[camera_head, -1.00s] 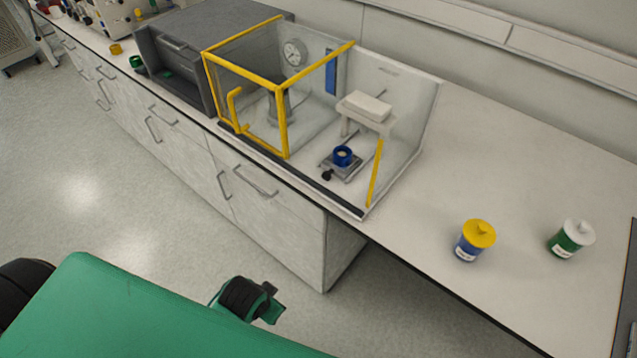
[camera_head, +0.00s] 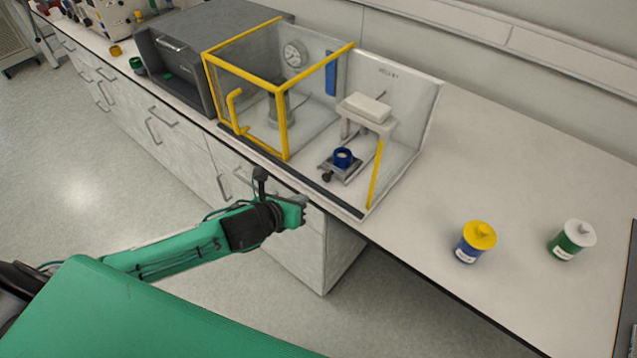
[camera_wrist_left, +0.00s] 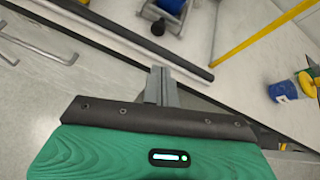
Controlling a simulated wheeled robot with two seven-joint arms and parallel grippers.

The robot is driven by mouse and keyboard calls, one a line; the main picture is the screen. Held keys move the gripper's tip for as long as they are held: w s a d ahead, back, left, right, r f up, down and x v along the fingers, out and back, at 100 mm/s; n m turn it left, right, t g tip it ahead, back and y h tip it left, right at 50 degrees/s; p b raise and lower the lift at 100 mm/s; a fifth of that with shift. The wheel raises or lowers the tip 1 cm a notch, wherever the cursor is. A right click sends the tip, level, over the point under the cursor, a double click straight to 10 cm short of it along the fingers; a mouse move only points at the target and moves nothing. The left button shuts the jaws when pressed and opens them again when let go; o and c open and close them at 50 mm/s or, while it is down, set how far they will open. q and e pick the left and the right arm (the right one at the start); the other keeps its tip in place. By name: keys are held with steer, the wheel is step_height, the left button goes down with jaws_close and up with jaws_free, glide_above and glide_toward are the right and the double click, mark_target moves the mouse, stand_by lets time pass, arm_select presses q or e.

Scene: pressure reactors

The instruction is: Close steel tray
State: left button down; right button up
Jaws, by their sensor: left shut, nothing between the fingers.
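The small steel tray (camera_head: 352,173) sits in the right part of the yellow-framed enclosure and carries a blue cup (camera_head: 343,160). A dark knob (camera_head: 327,177) is on its front, towards the counter edge. In the left wrist view, part of the steel tray (camera_wrist_left: 147,12), the blue cup (camera_wrist_left: 172,7) and the knob (camera_wrist_left: 158,28) show at the top edge. My left gripper (camera_head: 304,202) is shut and empty in front of the counter edge, apart from the tray. Its closed fingers show in the left wrist view (camera_wrist_left: 161,82). My right gripper is out of view.
Yellow posts (camera_head: 375,175) and clear panels frame the enclosure. A dark rail (camera_head: 310,181) runs along its front. A white stand (camera_head: 368,110) is behind the tray. A yellow-lidded blue jar (camera_head: 474,243) and white-lidded green jar (camera_head: 571,240) stand right. The counter between is clear.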

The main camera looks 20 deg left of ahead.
mark_target(338, 161)
arm_select(q)
steer(key=w+f+m, duration=0.1)
steer(key=w, duration=0.2)
steer(key=w+d+f+m+p, duration=0.1)
steer(key=w+f, duration=0.1)
steer(key=w, duration=0.1)
steer(key=w+f+m+p, duration=0.1)
steer(key=w, duration=0.2)
steer(key=shift+w+d+f, duration=0.2)
steer(key=shift+w+d, duration=0.05)
steer(key=shift+w, duration=0.15)
steer(key=shift+w+d+r, duration=0.1)
steer(key=shift+w+d, duration=0.1)
steer(key=shift+w, duration=0.3)
steer(key=w+d, duration=0.1)
steer(key=w, duration=0.2)
steer(key=w+d, duration=0.1)
steer(key=w, duration=0.2)
steer(key=w+d, duration=0.1)
steer(key=w, duration=0.2)
steer(key=shift+d, duration=0.15)
steer(key=shift+w, duration=0.15)
steer(key=shift+r, duration=0.2)
steer(key=shift+w, duration=0.1)
